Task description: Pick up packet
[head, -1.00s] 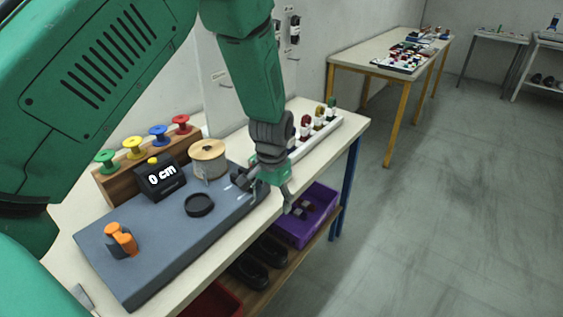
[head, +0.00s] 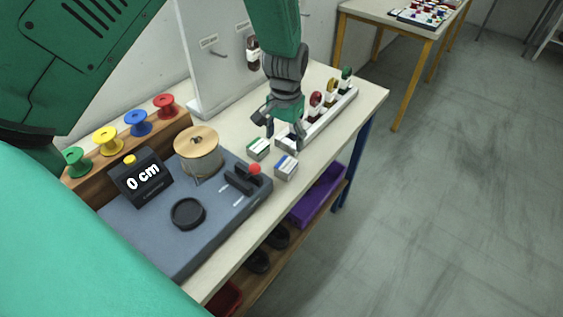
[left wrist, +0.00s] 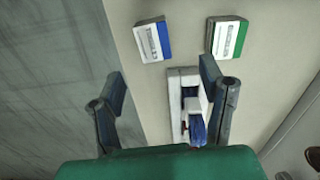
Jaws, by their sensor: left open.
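Two small packets lie side by side on the table. One is white with a green edge (head: 258,149) and the other is white with a blue edge (head: 286,167). In the left wrist view, the blue-edged packet (left wrist: 153,41) and the green-edged packet (left wrist: 228,39) lie beyond the fingertips, apart from them. My left gripper (head: 284,136) is open and empty, pointing down near the end of the white rack, just behind the packets. Its two fingers also show in the left wrist view (left wrist: 162,85). My right gripper is not in view.
The white rack (head: 346,103) holds several coloured items. A grey-blue board (head: 229,210) carries a "0 cm" display (head: 141,181), a wooden spool (head: 197,143) and a red-knobbed lever (head: 254,169). Several coloured spools stand behind. A purple bin (head: 320,195) sits below the table's edge.

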